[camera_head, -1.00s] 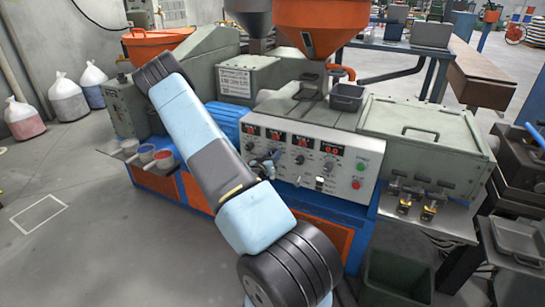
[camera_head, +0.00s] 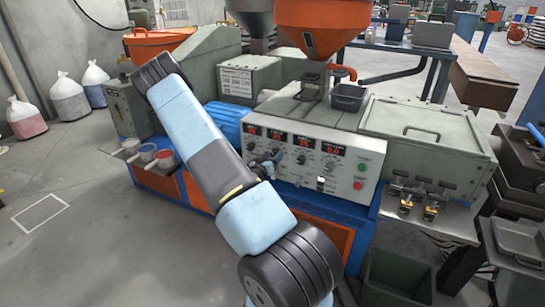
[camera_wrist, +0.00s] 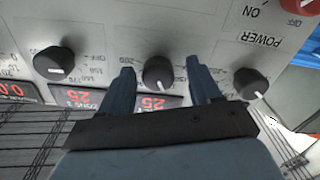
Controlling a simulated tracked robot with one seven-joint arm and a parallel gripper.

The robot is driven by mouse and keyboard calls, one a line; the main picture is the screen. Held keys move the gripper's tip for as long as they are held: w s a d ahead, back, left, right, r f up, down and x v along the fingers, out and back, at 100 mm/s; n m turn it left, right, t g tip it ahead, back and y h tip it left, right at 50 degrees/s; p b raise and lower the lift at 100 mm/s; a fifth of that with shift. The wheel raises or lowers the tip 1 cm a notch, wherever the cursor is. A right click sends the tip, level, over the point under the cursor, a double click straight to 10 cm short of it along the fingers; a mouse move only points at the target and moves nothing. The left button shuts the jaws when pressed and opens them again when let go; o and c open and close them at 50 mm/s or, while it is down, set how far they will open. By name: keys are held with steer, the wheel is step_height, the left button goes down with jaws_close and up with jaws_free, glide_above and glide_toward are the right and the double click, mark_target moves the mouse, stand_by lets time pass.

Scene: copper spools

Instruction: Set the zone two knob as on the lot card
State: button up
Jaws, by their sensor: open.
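The control panel (camera_head: 335,172) has red number displays above a row of black knobs. In the wrist view it appears upside down. The middle knob (camera_wrist: 158,71), by the order of the displays the zone two knob, stands between the two fingers of my open gripper (camera_wrist: 162,78). A gap shows on each side of it. Its display (camera_wrist: 152,102) reads 25 and is partly covered by my gripper. Other knobs stand left (camera_wrist: 54,63) and right (camera_wrist: 250,83). In the head view my gripper (camera_head: 271,158) is at the panel front. I cannot identify the lot card.
A white placard (camera_head: 235,82) with unreadable print is on the grey housing behind. Green and red buttons (camera_head: 360,175) are at the panel's right. A small black tray (camera_head: 348,97) sits above the panel. A dark green bin (camera_head: 398,280) stands on the floor at front right.

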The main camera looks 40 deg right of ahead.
steer(key=v, duration=1.3)
steer(key=shift+w+a, duration=0.1)
steer(key=shift+w, duration=0.05)
